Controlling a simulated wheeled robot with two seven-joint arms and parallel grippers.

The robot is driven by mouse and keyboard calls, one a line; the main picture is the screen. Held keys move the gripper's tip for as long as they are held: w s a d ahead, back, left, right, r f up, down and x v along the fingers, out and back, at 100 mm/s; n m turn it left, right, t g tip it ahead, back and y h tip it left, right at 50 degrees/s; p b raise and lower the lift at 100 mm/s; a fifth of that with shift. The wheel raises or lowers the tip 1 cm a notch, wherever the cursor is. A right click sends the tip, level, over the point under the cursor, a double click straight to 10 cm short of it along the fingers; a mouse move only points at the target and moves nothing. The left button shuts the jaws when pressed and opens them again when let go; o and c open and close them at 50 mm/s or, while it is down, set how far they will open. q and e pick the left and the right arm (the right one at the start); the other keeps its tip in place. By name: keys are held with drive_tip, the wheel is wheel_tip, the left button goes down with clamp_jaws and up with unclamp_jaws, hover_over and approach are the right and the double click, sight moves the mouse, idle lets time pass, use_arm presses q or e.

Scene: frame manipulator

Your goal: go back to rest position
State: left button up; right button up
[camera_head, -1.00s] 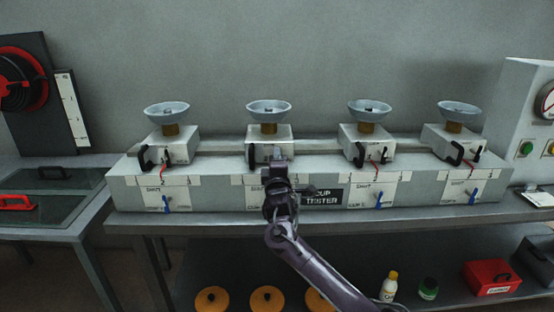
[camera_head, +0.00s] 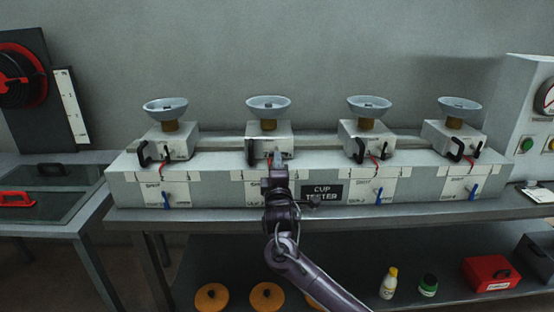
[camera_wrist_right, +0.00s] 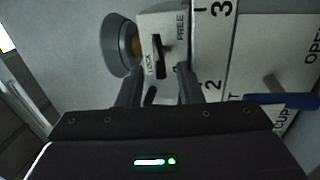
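My right gripper (camera_head: 275,158) is in front of the second cup unit from the left on the cup tester (camera_head: 230,190). In the right wrist view, its two fingers (camera_wrist_right: 158,80) are apart and open. A black lever (camera_wrist_right: 158,55) on the unit's white face, between the printed words LOCK and FREE, shows just beyond the gap between the fingers. I cannot tell from the views how close the fingers are to it. The unit's grey cup (camera_head: 269,104) stands above the gripper. My left gripper is in neither view.
Other cup units with black handles stand on both sides along the bench (camera_head: 400,213). A glass-topped table (camera_head: 50,222) is at the left. A white panel with buttons (camera_head: 528,120) is at the right. A lower shelf holds orange lids, a bottle (camera_head: 389,284) and a red box (camera_head: 490,272).

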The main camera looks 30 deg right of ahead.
drive_tip(key=v, duration=0.2)
drive_tip(key=shift+s+a, duration=0.15)
drive_tip(key=shift+s, duration=0.1)
idle(0.3)
